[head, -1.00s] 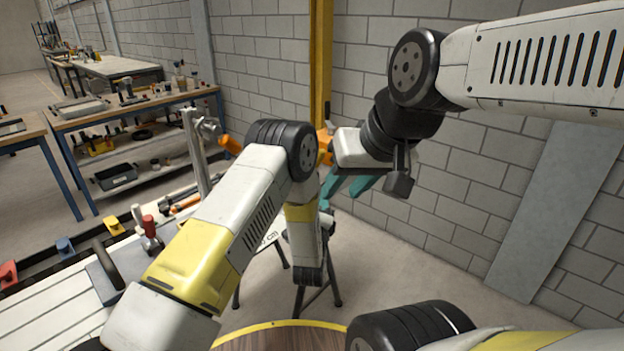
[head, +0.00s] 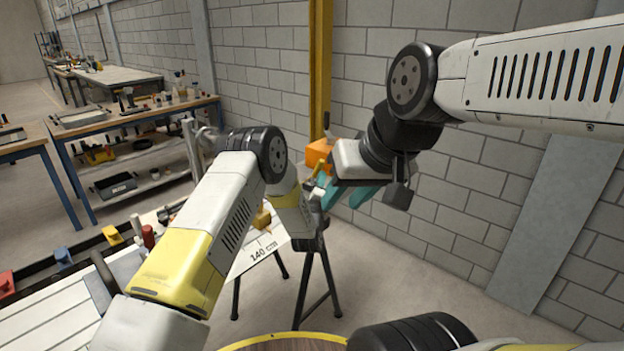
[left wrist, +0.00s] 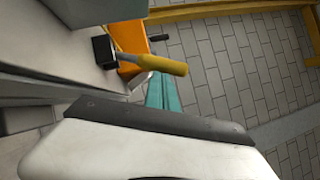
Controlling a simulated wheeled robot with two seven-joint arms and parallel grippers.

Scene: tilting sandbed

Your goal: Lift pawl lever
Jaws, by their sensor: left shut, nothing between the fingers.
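The pawl lever, a yellow-handled bar (left wrist: 150,63), shows in the left wrist view in front of an orange block (left wrist: 130,56). In the head view the orange block (head: 318,152) stands beyond my arms, and a bit of yellow at it may be the lever. My left gripper (left wrist: 164,88) is shut and empty, its teal fingers just below the handle; I cannot tell whether they touch it. In the head view its fingers are mostly hidden and hard to separate from my right gripper. My right gripper (head: 342,200) shows two teal fingers apart, near the orange block.
A yellow post (head: 320,70) and a block wall (head: 450,220) stand behind. A workbench (head: 140,112) with tools is at the back left. Both my arms crowd the middle.

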